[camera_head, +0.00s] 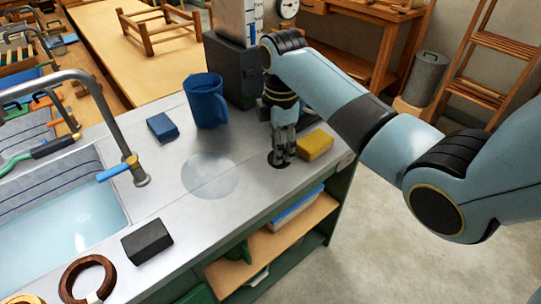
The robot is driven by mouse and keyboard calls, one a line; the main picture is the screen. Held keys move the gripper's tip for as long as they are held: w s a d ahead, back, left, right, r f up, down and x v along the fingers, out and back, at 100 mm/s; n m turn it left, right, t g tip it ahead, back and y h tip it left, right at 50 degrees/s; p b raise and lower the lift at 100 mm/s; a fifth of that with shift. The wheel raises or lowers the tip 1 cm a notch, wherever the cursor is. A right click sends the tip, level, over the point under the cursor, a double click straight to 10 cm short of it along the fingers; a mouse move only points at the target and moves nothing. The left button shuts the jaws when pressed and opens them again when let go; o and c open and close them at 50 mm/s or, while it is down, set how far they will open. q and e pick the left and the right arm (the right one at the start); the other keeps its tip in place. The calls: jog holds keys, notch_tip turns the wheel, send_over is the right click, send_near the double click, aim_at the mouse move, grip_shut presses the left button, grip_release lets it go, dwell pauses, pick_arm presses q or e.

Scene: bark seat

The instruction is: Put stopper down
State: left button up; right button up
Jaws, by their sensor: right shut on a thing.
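My right gripper (282,155) points down at the right part of the metal counter (240,165). Its fingers are shut on the stopper (273,162), a small dark round thing that shows around the fingertips. The stopper is at the counter surface or just above it; I cannot tell if it touches. The fingers hide much of it. My left gripper is not in view.
A yellow sponge (315,145) lies just right of the gripper. A blue mug (206,101) and blue block (162,127) stand left of it. A dark block (147,241) lies near the front. A sink with water (70,220) is at left. The counter's middle is clear.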

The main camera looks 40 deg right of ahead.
jog(key=w+f, duration=0.2)
jog(key=w, duration=0.1)
notch_tip(320, 180, down, 3)
jog(key=shift+s+a+f, duration=0.1)
jog(key=shift+f, duration=0.25)
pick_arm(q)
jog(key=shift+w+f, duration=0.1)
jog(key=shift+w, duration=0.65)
pick_arm(e)
jog(key=shift+f, duration=0.2)
jog(key=o, duration=1.2)
jog(key=shift+r, duration=0.15)
